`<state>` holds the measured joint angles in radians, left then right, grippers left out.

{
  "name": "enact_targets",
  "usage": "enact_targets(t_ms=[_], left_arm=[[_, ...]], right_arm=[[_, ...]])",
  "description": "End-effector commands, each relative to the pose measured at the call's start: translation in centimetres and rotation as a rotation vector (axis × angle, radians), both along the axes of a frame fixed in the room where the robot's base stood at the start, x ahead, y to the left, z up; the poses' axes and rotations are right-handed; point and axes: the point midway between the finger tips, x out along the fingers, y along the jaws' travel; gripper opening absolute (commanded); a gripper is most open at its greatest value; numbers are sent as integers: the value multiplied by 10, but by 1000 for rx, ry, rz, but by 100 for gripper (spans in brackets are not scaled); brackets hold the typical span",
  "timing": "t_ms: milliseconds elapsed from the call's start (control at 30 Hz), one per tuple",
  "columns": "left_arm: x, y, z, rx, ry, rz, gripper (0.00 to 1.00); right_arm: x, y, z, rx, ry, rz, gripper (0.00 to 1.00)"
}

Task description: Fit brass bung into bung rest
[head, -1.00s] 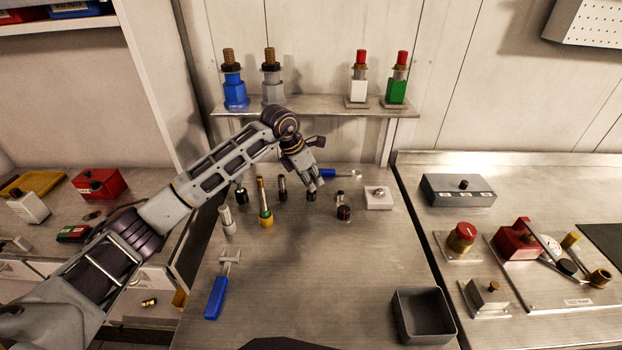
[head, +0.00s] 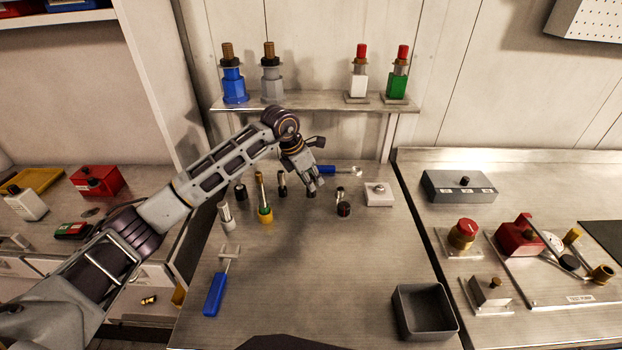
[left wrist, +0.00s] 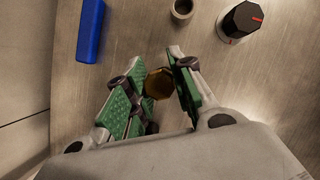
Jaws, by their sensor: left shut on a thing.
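My left gripper (head: 314,184) is low over the middle of the bench in the head view. In the left wrist view its green-padded fingers (left wrist: 155,90) are closed around a brass, faceted piece, the brass bung (left wrist: 158,83). The fingers hide the bung in the head view. A small open-topped round cup (left wrist: 181,9), possibly the bung rest, stands apart from the bung at the top edge of the wrist view. I cannot tell for sure that it is the rest. My right gripper is not in view.
A black knob with a red mark (head: 344,209) stands close to the gripper. A blue-handled tool (head: 327,169) lies behind it, and a white block (head: 379,194) is to the right. Several upright cylinders stand left. A grey open bin (head: 425,312) is at front right; the front middle is clear.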

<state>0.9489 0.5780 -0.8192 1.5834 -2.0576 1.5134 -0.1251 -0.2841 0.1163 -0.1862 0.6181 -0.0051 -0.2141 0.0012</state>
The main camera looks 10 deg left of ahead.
Motion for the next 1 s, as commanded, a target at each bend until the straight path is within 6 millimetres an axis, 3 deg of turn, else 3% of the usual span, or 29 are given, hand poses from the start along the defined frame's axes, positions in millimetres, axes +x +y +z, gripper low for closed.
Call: enact_targets(t_ms=[100, 133, 300, 533, 733, 1000], left_arm=[[0, 0, -2, 0, 0, 0, 7], [0, 0, -2, 0, 0, 0, 27], [0, 0, -2, 0, 0, 0, 49], [0, 0, -2, 0, 0, 0, 49], [0, 1, 0, 0, 0, 0, 49], [-4, 6, 15, 1, -1, 2, 49]], right_arm=[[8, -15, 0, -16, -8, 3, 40], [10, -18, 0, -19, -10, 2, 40], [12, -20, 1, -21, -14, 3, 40], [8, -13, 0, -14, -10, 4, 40], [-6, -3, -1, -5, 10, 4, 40], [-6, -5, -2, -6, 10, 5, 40]])
